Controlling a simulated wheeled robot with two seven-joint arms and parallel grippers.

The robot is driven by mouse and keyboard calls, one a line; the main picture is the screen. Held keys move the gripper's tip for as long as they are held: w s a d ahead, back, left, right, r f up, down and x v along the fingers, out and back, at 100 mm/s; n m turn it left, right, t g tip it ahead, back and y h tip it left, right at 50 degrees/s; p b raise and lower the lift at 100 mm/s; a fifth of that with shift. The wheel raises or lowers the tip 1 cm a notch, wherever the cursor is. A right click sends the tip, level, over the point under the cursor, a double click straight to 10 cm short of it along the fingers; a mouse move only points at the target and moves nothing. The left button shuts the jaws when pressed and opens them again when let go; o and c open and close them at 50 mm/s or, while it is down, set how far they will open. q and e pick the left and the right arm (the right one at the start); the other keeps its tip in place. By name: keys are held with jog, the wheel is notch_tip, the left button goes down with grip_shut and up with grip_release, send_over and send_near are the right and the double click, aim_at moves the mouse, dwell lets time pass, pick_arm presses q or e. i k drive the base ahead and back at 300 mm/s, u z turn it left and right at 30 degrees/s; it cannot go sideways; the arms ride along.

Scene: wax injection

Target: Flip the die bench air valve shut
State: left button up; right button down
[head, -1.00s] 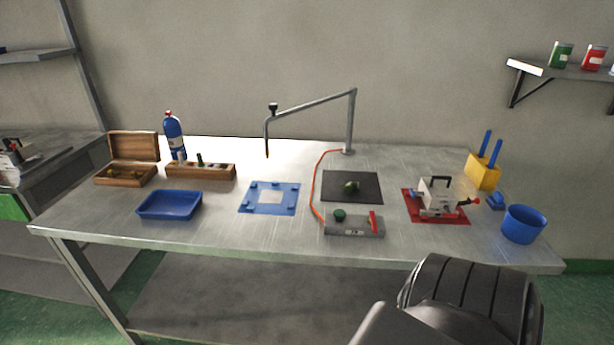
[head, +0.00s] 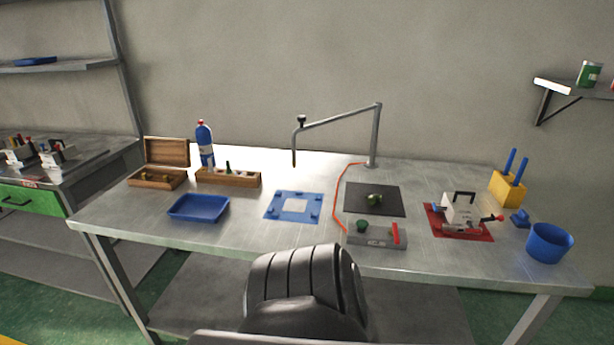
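A low grey box (head: 368,238) sits at the front edge of the steel bench, right of centre. It carries a green knob (head: 361,226) and a red lever (head: 396,233) that stands up at its right end; this looks like the air valve. An orange hose (head: 338,200) runs from the box toward the post behind. Neither gripper is in view. A dark ribbed link of my own arm shows at the bottom centre, in front of the bench and apart from the box.
Behind the box lies a dark mat (head: 388,209) with small green pieces. A metal die (head: 461,212) stands on a red mat to the right, near a blue cup (head: 549,243). A blue tray (head: 199,208) and a blue frame (head: 293,219) lie left. A jointed metal arm (head: 340,117) overhangs the bench.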

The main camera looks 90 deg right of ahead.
aim_at(394, 228)
jog(key=i, duration=1.55)
jog(key=z, duration=3.15)
